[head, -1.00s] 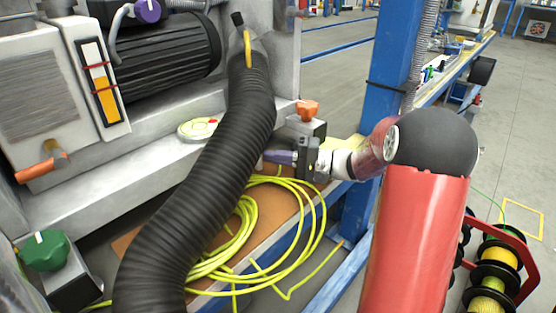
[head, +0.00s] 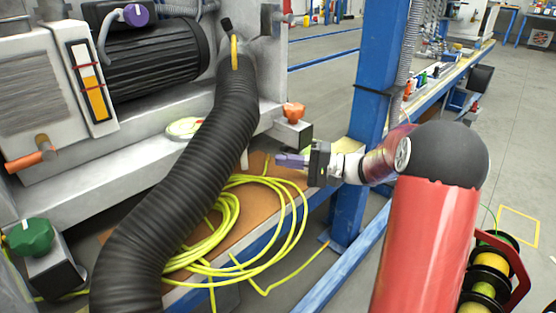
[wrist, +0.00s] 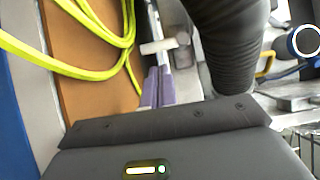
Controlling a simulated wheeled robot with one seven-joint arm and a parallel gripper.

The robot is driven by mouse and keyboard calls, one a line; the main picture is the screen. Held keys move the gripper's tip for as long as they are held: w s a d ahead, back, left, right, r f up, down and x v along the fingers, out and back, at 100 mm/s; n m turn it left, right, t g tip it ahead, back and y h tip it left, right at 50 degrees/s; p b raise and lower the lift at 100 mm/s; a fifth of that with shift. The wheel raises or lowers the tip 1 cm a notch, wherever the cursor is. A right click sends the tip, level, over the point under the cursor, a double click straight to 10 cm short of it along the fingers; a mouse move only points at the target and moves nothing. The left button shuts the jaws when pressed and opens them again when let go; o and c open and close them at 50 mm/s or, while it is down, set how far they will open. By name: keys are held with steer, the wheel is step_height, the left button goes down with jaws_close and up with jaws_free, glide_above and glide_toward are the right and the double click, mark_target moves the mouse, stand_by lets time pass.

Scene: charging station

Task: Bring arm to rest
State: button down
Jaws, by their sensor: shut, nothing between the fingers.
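My gripper (head: 279,160) is at the end of my red and black arm, in the middle of the head view. Its purple fingers point left toward the black ribbed hose and are closed together. In the wrist view the purple fingers (wrist: 157,87) lie side by side with nothing held between them. The gripper hangs above the brown board, below an orange knob. It appears apart from the hose, though the exact gap is hard to judge.
The black hose (head: 190,165) runs down from the machine. A coiled yellow cable (head: 232,225) lies on the brown board (head: 255,195). An orange knob (head: 293,112) sits just above my gripper. A blue post (head: 373,120) stands behind my arm. Cable reels (head: 490,270) stand at lower right.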

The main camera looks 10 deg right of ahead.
steer(key=shift+s+d+f, duration=0.3)
steer(key=shift+d, duration=0.15)
steer(key=s+a+r+g+h+p, duration=0.1)
steer(key=s+a, duration=0.1)
steer(key=s+a+r+n+g+h+p, duration=0.1)
steer(key=s+a, duration=0.1)
steer(key=s+a+r+g+h, duration=0.1)
steer(key=s, duration=0.2)
steer(key=shift+a+n+g+p, duration=0.3)
steer(key=shift+a+p, duration=0.1)
steer(key=s+d+r+n+t+h+p, duration=0.1)
steer(key=s+d+r+h+p, duration=0.1)
steer(key=s+h, duration=0.5)
steer(key=s+d+r+n+t+h+p, duration=0.1)
steer(key=s+d+r+h+p, duration=0.2)
steer(key=s, duration=1.2)
steer(key=r+h+p, duration=0.1)
steer(key=h+p, duration=0.1)
steer(key=h, duration=0.1)
steer(key=shift+r+n+h, duration=0.15)
steer(key=shift+n+h, duration=0.25)
